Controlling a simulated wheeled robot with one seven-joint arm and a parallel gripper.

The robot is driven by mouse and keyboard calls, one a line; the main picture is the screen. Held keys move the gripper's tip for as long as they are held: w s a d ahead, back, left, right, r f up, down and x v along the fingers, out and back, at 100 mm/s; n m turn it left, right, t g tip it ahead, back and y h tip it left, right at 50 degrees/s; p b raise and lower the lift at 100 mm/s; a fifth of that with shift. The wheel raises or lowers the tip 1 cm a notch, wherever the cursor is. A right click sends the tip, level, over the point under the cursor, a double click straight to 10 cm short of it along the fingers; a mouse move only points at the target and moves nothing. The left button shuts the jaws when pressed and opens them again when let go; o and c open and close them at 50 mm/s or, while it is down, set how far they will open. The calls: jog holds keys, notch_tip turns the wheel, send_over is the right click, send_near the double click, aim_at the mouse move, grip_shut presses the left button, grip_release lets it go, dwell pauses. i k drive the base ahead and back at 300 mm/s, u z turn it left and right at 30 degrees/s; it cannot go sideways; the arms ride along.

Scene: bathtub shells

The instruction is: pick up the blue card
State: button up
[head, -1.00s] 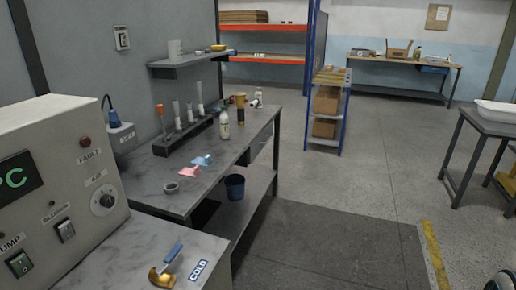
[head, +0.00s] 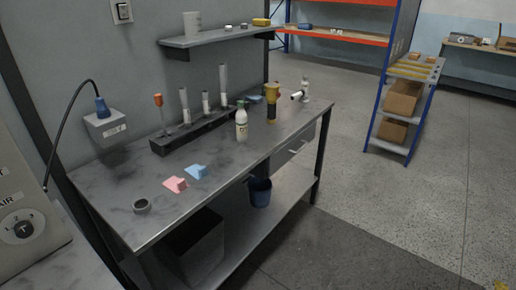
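A small light-blue card (head: 197,172) lies on the grey workbench (head: 110,203), near its front edge and left of the middle. It looks folded or has a raised part; it is too small to tell which. A pink card (head: 176,184) of similar shape lies just to its left and nearer to me. My gripper is not in view.
A grey ring (head: 141,206) lies left of the cards. A white bottle (head: 241,124), a yellow-and-black tool (head: 272,103) and a rack (head: 195,133) with upright tubes stand behind. A blue bucket (head: 260,191) sits on the lower shelf.

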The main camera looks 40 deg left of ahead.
aim_at(197, 168)
jog(key=u, duration=0.35)
jog(key=i, duration=1.45)
jog(key=u, duration=1.7)
jog(key=i, duration=0.9)
jog(key=u, duration=0.95)
jog(key=i, duration=0.45)
jog(key=u, duration=0.2)
